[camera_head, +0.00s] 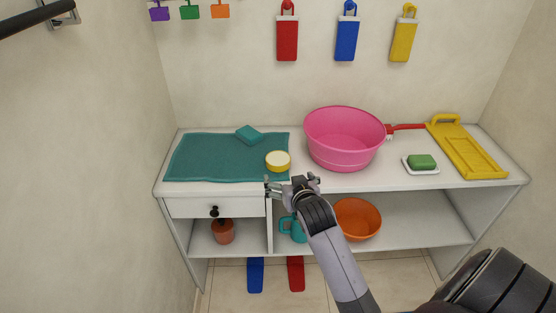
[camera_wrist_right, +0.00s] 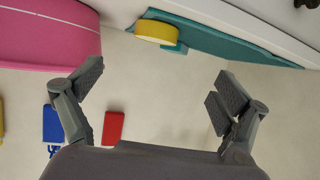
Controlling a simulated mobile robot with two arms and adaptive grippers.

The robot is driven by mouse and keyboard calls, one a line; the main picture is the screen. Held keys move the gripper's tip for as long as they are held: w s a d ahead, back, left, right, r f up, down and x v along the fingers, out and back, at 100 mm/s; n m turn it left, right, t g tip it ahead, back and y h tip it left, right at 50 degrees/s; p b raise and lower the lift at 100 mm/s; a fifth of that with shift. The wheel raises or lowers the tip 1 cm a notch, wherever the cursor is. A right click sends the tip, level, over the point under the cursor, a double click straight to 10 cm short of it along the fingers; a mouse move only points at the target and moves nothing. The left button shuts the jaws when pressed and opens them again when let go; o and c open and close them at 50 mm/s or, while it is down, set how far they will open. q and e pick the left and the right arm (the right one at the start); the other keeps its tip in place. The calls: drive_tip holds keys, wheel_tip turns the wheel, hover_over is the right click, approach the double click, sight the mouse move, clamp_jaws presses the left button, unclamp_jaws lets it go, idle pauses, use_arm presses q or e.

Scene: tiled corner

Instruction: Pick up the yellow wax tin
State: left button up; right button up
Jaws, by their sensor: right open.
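The yellow wax tin (camera_head: 278,165) is a short round tin with a pale top and yellow side. It sits on the front right part of the teal mat (camera_head: 210,165) on the counter. In the right wrist view the tin (camera_wrist_right: 155,32) is above the gap between the fingers, apart from them. My right gripper (camera_head: 292,184) is open and empty at the counter's front edge, just in front of the tin. It also shows in the right wrist view (camera_wrist_right: 158,90) with its fingers spread. My left gripper is in neither view.
A pink basin (camera_head: 330,150) stands right of the tin. A teal sponge (camera_head: 249,134) lies behind it on the mat. Further right are green soap (camera_head: 422,161) on a white dish and a yellow washboard (camera_head: 465,150). The shelf below holds an orange bowl (camera_head: 358,220).

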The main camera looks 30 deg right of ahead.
approach(279, 159)
drive_tip(key=x, duration=0.4)
drive_tip(key=shift+w+a+f, duration=0.2)
drive_tip(key=shift+a+f, duration=0.05)
drive_tip(key=shift+a, duration=0.05)
drive_tip(key=shift+w+d+f, duration=0.2)
drive_tip(key=shift+w+f, duration=0.05)
drive_tip(key=shift+w, duration=0.25)
drive_tip(key=shift+w+d, duration=0.25)
drive_tip(key=shift+w, duration=0.2)
drive_tip(key=shift+x, duration=2.15)
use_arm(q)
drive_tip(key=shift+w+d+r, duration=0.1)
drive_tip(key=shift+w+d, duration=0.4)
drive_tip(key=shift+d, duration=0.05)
use_arm(e)
drive_tip(key=shift+d, duration=0.15)
drive_tip(key=shift+c, duration=0.2)
drive_tip(key=shift+s, duration=0.1)
drive_tip(key=c, duration=1.3)
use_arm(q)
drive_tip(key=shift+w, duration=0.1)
